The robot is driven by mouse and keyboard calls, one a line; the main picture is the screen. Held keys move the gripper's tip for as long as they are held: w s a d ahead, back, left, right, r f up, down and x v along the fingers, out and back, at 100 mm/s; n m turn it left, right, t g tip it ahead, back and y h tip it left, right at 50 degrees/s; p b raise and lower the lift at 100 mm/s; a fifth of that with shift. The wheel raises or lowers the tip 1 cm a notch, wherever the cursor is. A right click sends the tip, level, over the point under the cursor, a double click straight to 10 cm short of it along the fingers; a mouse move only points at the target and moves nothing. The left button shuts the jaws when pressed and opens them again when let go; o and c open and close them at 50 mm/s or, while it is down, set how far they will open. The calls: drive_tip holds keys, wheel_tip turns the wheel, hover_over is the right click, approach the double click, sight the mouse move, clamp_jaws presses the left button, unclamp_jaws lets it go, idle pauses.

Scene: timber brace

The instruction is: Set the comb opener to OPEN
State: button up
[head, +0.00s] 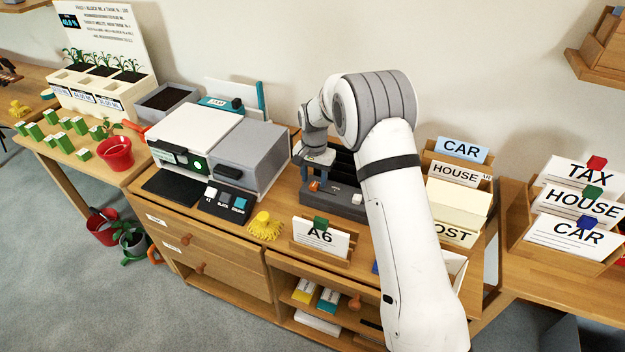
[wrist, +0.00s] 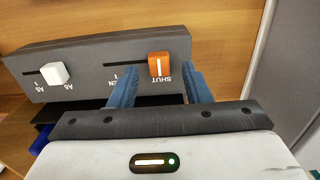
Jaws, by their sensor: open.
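The comb opener is a dark grey machine (head: 345,203) on the wooden cabinet, below my gripper (head: 309,172) in the head view. In the wrist view its grey front panel (wrist: 100,50) carries two slots. The orange slider (wrist: 159,64) sits at the end marked SHUT; the other end's label is partly hidden, with "EN" showing. My gripper (wrist: 160,88) is open, its two blue fingers either side of the orange slider with gaps between. Contact is not visible. A white slider (wrist: 54,73) sits in the second slot, marked A5 and A6.
A grey box machine (head: 250,155) stands left of the opener. Card racks (head: 460,175) stand to the right. Little cabinet top is clear around the opener.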

drive_tip(key=shift+f, duration=0.8)
drive_tip(key=shift+c, duration=0.5)
clamp_jaws()
